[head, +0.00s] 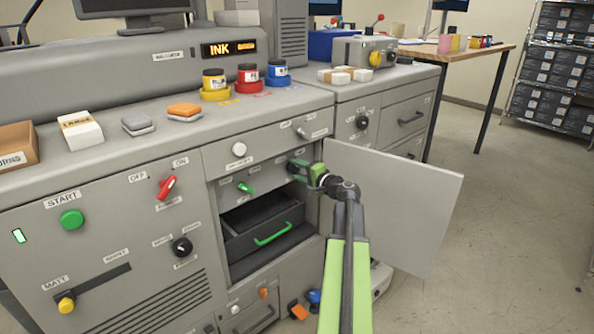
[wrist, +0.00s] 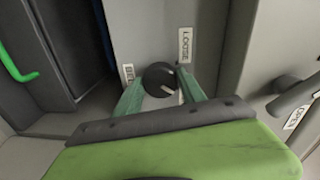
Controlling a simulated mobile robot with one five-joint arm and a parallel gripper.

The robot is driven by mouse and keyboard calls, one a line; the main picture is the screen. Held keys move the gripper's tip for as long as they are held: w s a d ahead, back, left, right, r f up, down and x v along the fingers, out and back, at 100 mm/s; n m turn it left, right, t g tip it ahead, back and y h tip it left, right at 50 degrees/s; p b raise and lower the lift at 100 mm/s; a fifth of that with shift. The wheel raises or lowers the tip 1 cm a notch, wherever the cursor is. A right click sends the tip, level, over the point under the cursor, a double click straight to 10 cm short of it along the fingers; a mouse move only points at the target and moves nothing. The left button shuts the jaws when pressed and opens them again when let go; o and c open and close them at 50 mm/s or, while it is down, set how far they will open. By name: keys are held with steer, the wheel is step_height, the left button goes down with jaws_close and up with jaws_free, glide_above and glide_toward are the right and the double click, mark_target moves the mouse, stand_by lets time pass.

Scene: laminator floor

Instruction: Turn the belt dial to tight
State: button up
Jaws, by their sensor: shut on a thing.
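The belt dial (wrist: 158,76) is a round black knob on a grey panel in the wrist view. A white mark shows on its lower face. A LOOSE label (wrist: 185,47) is above right of it. A second label (wrist: 128,74), too small to read surely, is at its left. My gripper (wrist: 162,88) has its two green fingers on either side of the dial and is shut on it. In the head view my gripper (head: 299,168) reaches into the opened compartment, and the dial is mostly hidden by it.
An open grey door (head: 398,205) stands right of my arm. A black drawer with a green handle (head: 272,233) is below left of my gripper. A small green switch (head: 244,187) is left of it. A latch marked OPEN (wrist: 295,98) is at the right in the wrist view.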

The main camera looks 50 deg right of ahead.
steer(key=shift+m, duration=0.4)
steer(key=o, duration=1.4)
steer(key=shift+c, duration=0.2)
steer(key=s+a+r+p, duration=0.1)
steer(key=s, duration=1.6)
steer(key=shift+s+a+r+p, duration=0.2)
steer(key=shift+a+r+p, duration=0.05)
steer(key=shift+r+p, duration=0.05)
